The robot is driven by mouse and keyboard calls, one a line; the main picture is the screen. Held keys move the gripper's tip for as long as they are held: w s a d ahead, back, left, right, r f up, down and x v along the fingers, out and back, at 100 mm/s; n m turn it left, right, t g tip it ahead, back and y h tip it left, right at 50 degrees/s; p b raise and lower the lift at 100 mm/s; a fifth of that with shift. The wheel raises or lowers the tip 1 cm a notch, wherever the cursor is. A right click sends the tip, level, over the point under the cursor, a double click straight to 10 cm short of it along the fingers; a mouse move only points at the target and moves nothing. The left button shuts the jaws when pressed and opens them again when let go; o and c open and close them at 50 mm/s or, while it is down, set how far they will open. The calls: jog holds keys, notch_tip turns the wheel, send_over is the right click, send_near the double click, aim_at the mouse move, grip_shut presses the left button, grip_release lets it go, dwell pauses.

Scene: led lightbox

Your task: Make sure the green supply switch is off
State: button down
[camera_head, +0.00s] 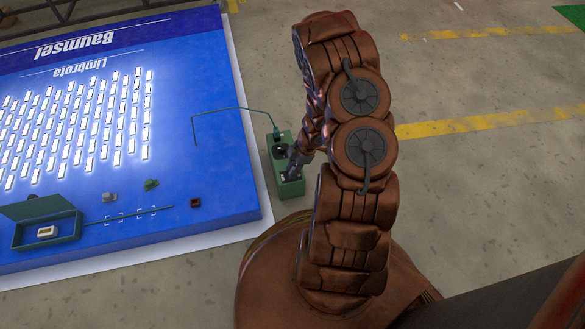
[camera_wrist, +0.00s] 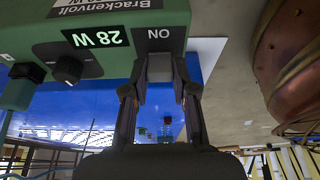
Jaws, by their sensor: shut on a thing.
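The green supply box (camera_head: 291,188) stands on the floor at the right edge of the blue panel, with my gripper (camera_head: 291,174) at its near end. In the wrist view the supply box (camera_wrist: 112,45) appears upside down, with a Brackenvolt label, a 28 W label, a black knob (camera_wrist: 67,69) and an ON label (camera_wrist: 159,33). My gripper (camera_wrist: 160,72) is at the box beside the ON label. Its fingers are shut on a grey piece (camera_wrist: 160,68), which seems to be the switch.
The blue panel (camera_head: 225,160) with several lit white strips lies at left. A green open case (camera_head: 45,229) holds a pale block (camera_head: 47,232). Small grey (camera_head: 109,197), green (camera_head: 151,185) and dark red (camera_head: 195,203) pieces lie nearby. A green wire (camera_head: 220,109) runs from box to panel.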

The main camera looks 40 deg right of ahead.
jog(key=shift+w+a+r+g+h+p, duration=0.3)
jog(key=shift+a+g+h+p, duration=0.1)
jog(key=shift+h+p, duration=0.5)
jog(key=h+p, duration=0.1)
jog(key=a+g+h+p, duration=0.1)
jog(key=p, duration=0.1)
jog(key=shift+w+h, duration=0.2)
jog(key=shift+h, duration=0.2)
jog(key=shift+w+a+f+g+h+p, duration=0.1)
jog(key=shift+g+h+p, duration=0.15)
jog(key=shift+h+p, duration=0.2)
jog(key=shift+a+f+g+h+p, duration=0.15)
jog(key=shift+g+h+p, duration=0.05)
jog(key=shift+h+p, duration=0.3)
jog(key=shift+w+a+f+g+h+p, duration=0.1)
jog(key=shift+g+h+p, duration=0.15)
jog(key=shift+h+p, duration=0.2)
jog(key=c, duration=0.9)
grip_release()
jog(key=shift+f, duration=0.1)
jog(key=shift+a+v, duration=0.2)
jog(key=shift+v, duration=5.8)
